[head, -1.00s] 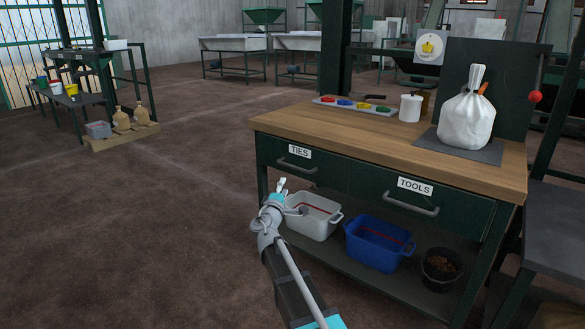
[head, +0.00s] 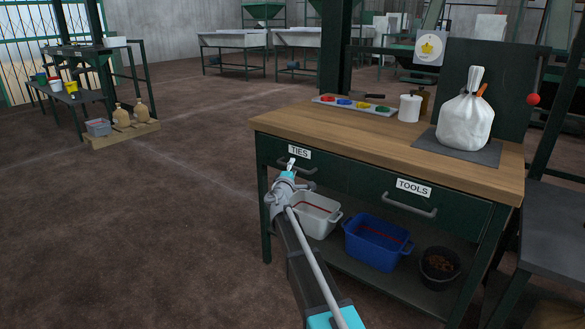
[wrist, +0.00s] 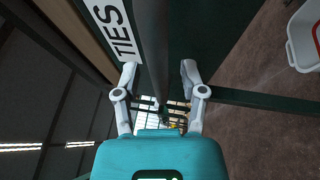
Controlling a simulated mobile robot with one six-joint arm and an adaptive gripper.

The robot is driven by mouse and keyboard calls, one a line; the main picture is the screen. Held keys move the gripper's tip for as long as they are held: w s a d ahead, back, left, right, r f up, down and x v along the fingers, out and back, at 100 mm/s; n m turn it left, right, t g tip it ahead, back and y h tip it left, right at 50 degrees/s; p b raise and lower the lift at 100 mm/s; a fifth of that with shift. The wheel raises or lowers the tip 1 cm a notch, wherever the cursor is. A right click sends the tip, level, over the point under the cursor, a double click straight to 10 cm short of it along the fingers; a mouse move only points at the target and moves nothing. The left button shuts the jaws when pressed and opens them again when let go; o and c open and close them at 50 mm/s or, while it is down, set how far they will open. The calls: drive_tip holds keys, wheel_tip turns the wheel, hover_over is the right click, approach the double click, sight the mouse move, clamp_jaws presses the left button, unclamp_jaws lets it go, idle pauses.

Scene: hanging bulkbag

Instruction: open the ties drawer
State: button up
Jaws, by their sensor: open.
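The ties drawer (head: 325,178) is the left dark green drawer under the wooden bench top, and it looks shut. Its white TIES label (head: 299,152) also shows in the wrist view (wrist: 114,30). The drawer's grey bar handle (head: 312,172) is partly hidden by my gripper (head: 290,164) in the head view. In the wrist view, the handle bar (wrist: 152,45) runs between the two spread fingers of my gripper (wrist: 158,75). The fingers stand on either side of the bar, with gaps visible. My gripper is open and holds nothing.
The TOOLS drawer (head: 440,205) is to the right, also shut. Below, a white tub (head: 316,218), a blue tub (head: 375,245) and a dark bucket (head: 440,268) stand on the low shelf. The bench top (head: 330,128) overhangs the drawers. Floor to the left is clear.

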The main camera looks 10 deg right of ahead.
clamp_jaws()
idle(0.3)
drive_tip(key=shift+s+d, duration=0.1)
drive_tip(key=shift+s, duration=0.1)
